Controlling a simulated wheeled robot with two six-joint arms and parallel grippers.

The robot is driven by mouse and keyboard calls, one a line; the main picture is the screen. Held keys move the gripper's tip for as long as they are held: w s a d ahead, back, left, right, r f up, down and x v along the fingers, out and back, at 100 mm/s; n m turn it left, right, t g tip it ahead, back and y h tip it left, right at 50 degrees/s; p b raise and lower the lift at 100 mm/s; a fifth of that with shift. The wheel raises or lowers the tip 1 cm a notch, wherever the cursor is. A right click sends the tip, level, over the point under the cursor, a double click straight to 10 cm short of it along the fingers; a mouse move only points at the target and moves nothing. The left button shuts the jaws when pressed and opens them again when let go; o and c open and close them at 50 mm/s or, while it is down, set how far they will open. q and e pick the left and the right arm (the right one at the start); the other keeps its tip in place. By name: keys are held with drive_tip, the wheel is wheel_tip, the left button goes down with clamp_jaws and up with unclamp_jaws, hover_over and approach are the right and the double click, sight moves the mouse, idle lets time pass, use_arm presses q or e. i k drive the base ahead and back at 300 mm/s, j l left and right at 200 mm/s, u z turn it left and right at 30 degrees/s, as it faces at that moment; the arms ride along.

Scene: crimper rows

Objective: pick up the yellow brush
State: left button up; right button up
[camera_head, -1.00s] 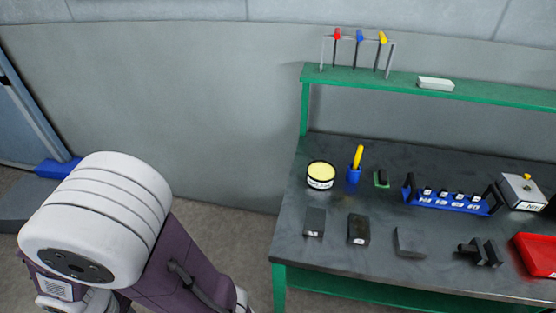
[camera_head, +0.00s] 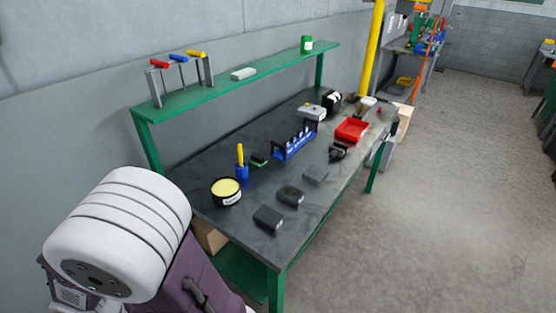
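A yellow brush (camera_head: 240,154) stands upright in a small blue holder (camera_head: 242,173) near the back left of the dark workbench (camera_head: 255,213). Only its yellow upper part shows above the holder. A white and purple arm of mine fills the lower left of the head view, to the left of the bench. Neither of my grippers shows in the view.
A round tin with a yellow top (camera_head: 226,191) stands close to the brush holder. A blue rack (camera_head: 294,144), a red tray (camera_head: 352,130) and several dark blocks lie on the bench. A green shelf (camera_head: 230,84) runs above its back edge. Open floor (camera_head: 440,210) lies to the right.

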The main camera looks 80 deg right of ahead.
sight(240, 155)
drive_tip(key=i+l+z, duration=0.15)
drive_tip(key=i+z, duration=0.15)
drive_tip(key=z, duration=0.15)
drive_tip(key=i+z, duration=0.7)
drive_tip(key=z, duration=0.2)
drive_tip(key=i+j+z, duration=0.15)
drive_tip(key=i+z, duration=0.15)
drive_tip(key=z, duration=0.15)
drive_tip(key=i+l+z, duration=0.4)
drive_tip(key=i+l, duration=0.15)
drive_tip(key=i, duration=0.25)
